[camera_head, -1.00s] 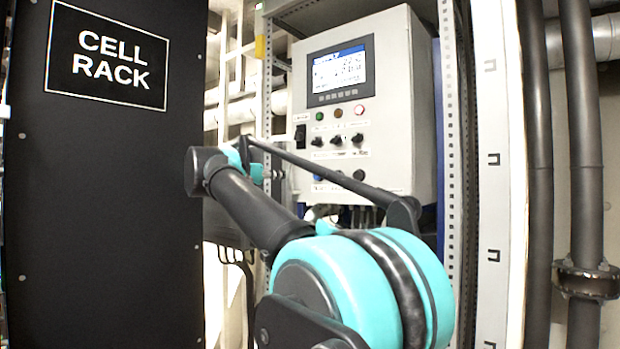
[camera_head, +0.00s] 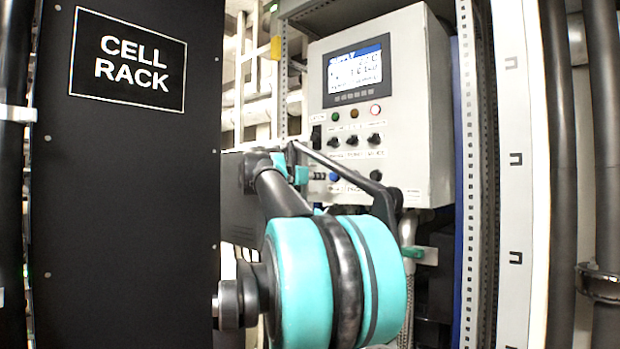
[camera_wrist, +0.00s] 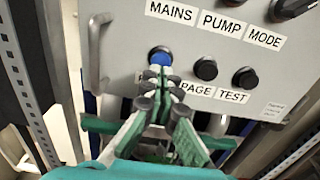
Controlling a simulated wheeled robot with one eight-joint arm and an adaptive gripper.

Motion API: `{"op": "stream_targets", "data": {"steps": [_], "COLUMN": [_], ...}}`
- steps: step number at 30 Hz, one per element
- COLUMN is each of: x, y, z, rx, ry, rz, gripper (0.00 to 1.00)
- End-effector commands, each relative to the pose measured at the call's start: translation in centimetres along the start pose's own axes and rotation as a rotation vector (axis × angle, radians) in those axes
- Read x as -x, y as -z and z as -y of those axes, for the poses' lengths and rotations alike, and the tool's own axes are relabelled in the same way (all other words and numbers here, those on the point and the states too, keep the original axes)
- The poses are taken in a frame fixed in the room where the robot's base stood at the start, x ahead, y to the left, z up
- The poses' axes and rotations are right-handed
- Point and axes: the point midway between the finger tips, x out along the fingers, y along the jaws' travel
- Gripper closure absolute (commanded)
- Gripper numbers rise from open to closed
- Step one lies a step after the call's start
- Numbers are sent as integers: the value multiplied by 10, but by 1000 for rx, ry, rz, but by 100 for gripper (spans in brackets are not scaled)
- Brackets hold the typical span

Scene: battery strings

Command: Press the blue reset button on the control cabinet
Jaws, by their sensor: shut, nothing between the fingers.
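The control cabinet (camera_head: 425,120) is a light grey box with a screen on its front. Its blue button (camera_head: 333,177) sits low on the panel, at the left of the bottom row, and shows in the wrist view (camera_wrist: 160,57) above a label that my fingers partly cover. My gripper (camera_head: 319,176) is shut and empty. In the wrist view its fingertips (camera_wrist: 158,74) point at the blue button and overlap its lower edge in the picture. I cannot tell whether they touch it.
Two black buttons (camera_wrist: 206,69) (camera_wrist: 245,77) sit right of the blue one. Dark knobs (camera_head: 352,140) and small lamps are above. A metal handle (camera_wrist: 97,55) stands out at the panel's left. A black cell rack (camera_head: 130,200) is left; a perforated upright (camera_head: 470,180) stands right.

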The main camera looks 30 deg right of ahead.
Motion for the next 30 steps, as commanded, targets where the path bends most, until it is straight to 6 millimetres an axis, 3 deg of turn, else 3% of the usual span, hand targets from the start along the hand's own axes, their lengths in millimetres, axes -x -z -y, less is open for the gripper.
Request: {"op": "stream_targets", "data": {"steps": [6,20,27,30], "x": [-24,-30,-52,-52], "y": [0,0,0,0], "z": [0,0,0,0], "rx": [0,0,0,1], "ry": [2,0,1,0], "rz": [0,0,0,1], "gripper": [100,100,100,100]}}
